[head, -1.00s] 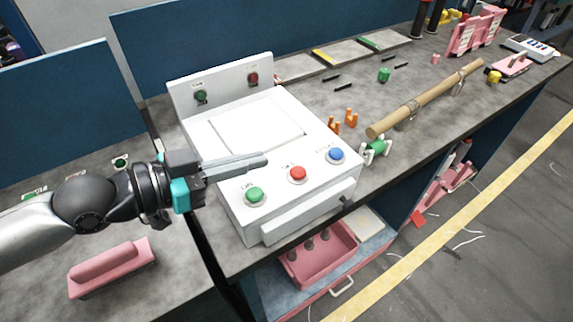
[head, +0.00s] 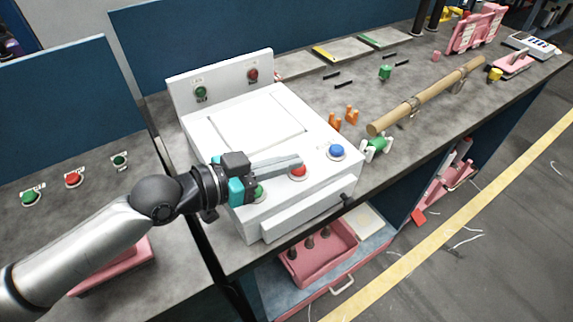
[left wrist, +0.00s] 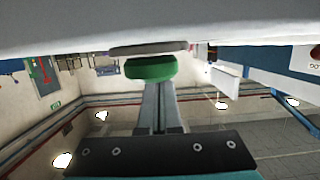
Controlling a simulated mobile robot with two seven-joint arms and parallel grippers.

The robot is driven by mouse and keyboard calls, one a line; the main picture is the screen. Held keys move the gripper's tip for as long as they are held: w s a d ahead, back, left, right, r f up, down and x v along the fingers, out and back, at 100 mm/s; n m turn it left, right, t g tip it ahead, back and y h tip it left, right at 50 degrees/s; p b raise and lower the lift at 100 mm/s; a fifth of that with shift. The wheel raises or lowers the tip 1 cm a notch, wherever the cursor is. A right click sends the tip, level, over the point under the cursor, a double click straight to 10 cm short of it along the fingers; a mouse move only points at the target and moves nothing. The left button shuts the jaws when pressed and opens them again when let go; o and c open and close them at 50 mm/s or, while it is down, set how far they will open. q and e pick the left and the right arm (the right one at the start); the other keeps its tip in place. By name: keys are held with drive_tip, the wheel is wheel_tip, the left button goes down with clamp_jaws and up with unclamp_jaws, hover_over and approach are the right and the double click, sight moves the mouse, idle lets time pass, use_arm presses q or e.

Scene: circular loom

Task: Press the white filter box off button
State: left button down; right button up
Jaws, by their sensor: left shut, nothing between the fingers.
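The white filter box (head: 292,213) stands on the bench in the head view. Its front row has a green button (head: 259,190), a red button (head: 297,173) and a blue button (head: 336,152). Its raised back panel holds a small green button (head: 201,92) and a small red button (head: 253,75). My left gripper (head: 299,162) is shut and empty, with its fingertips over or beside the front red button, partly covering it. I cannot tell whether they touch. In the left wrist view, a green button (left wrist: 151,68) hides the far ends of the fingers.
A pink object (head: 130,258) lies under my arm. Orange pegs (head: 351,116) and a brown roll (head: 425,97) lie right of the box.

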use_arm(q)
drive_tip(key=shift+f, duration=0.2)
drive_tip(key=shift+f+b, duration=0.7)
drive_tip(key=shift+f, duration=0.2)
drive_tip(key=shift+s+f, duration=0.15)
drive_tip(key=shift+f, duration=0.15)
drive_tip(key=shift+r+p, duration=0.55)
wheel_tip(320, 180, up, 4)
drive_tip(key=p, duration=0.3)
drive_tip(key=shift+r+p, duration=0.2)
drive_tip(key=shift+p, duration=0.15)
drive_tip(key=b+v, duration=0.1)
drive_tip(key=v, duration=0.6)
drive_tip(key=shift+s+a+f, duration=0.1)
drive_tip(key=shift+s+a, duration=0.05)
drive_tip(key=shift+a, duration=0.2)
drive_tip(key=shift+v, duration=1)
